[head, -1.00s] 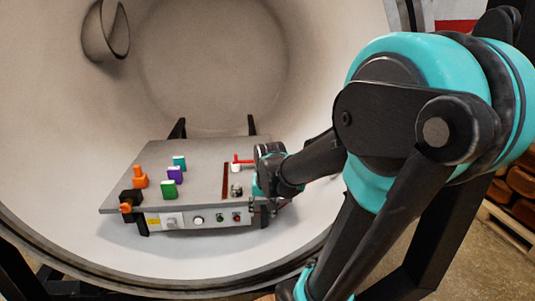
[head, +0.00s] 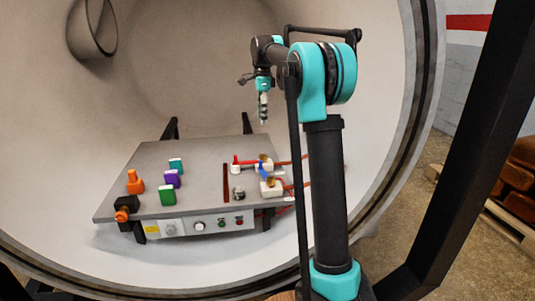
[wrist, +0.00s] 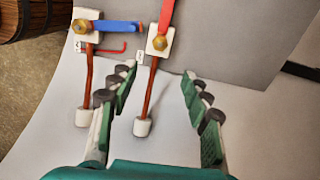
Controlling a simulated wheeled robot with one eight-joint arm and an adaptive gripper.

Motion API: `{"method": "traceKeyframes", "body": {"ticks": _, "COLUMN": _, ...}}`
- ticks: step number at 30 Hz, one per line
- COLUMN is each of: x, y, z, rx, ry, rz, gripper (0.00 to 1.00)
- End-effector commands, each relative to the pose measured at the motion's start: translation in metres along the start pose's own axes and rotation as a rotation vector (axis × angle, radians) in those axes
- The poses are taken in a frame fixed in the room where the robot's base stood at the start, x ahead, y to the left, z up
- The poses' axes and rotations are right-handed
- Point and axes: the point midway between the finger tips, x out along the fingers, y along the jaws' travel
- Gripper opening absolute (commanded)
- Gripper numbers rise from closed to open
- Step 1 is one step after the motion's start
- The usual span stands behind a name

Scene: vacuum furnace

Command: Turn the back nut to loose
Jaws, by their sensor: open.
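Two white blocks with brass nuts sit at the right side of the grey panel (head: 200,180). The back nut (wrist: 158,43) is on the block with the red lever (wrist: 166,14); this back block (head: 264,166) also shows in the head view. The front nut (wrist: 80,26) is on the block with the blue lever (wrist: 115,27). My gripper (wrist: 158,72) is open and empty, with its fingers on either side of the back block's red-brown pipe in the wrist view. In the head view my gripper (head: 263,118) hangs high above the panel, apart from both nuts.
A green block (head: 168,196), a purple block (head: 172,179) and orange parts (head: 135,183) stand on the panel's left half. A dark red strip (head: 226,182) lies left of the nuts. The curved furnace wall (head: 215,65) surrounds the panel. Room above the panel is free.

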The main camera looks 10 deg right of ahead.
Motion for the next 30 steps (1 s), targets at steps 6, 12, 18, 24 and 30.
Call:
{"method": "traceKeyframes", "body": {"ticks": 6, "x": 0.021, "y": -0.001, "z": 0.000, "rx": 0.007, "ry": 0.000, "rz": 0.002, "gripper": 0.48}}
{"method": "traceKeyframes", "body": {"ticks": 12, "x": 0.059, "y": 0.000, "z": 0.000, "rx": 0.006, "ry": 0.000, "rz": 0.001, "gripper": 0.48}}
{"method": "traceKeyframes", "body": {"ticks": 18, "x": 0.099, "y": -0.001, "z": 0.000, "rx": 0.005, "ry": 0.000, "rz": 0.001, "gripper": 0.48}}
{"method": "traceKeyframes", "body": {"ticks": 24, "x": 0.137, "y": 0.000, "z": 0.000, "rx": 0.005, "ry": 0.000, "rz": 0.001, "gripper": 0.48}}
{"method": "traceKeyframes", "body": {"ticks": 30, "x": 0.163, "y": 0.000, "z": 0.000, "rx": 0.005, "ry": 0.000, "rz": 0.001, "gripper": 0.48}}
